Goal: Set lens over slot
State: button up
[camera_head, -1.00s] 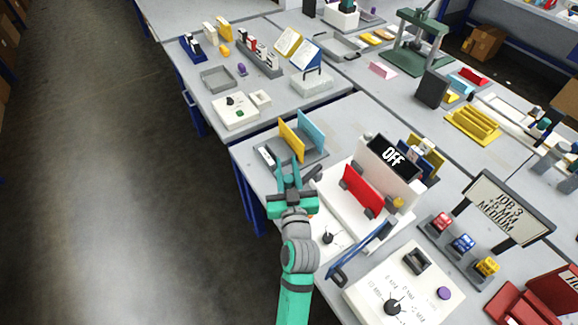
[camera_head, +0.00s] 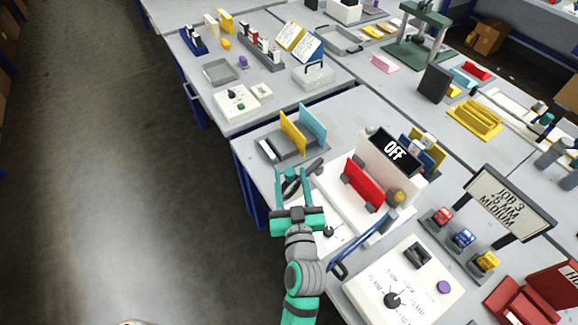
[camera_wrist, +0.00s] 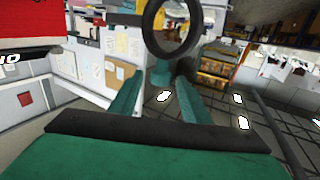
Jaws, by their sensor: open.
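My gripper (camera_head: 292,174) is open at the front left of the white plotter. It also shows open in the wrist view (camera_wrist: 158,88). A dark ring (camera_wrist: 147,24), which looks like the lens, is just beyond my fingertips in the wrist view. In the head view a dark rounded piece (camera_head: 291,187) shows between my fingers, with a short dark arm (camera_head: 316,165) beside it; I cannot tell whether anything touches. The white plotter (camera_head: 332,190) carries a red panel (camera_head: 364,184) and an "OFF" display (camera_head: 392,151). I cannot make out the slot.
A grey rack (camera_head: 275,155) with yellow and blue plates stands behind my gripper. A blue-handled bar (camera_head: 361,243) is to the right, by a white dial panel (camera_head: 375,293). A job sign (camera_head: 504,203) stands further right. The floor at left is clear.

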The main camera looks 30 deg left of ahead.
jog(key=shift+v, duration=2.3)
jog(key=shift+c, duration=0.6)
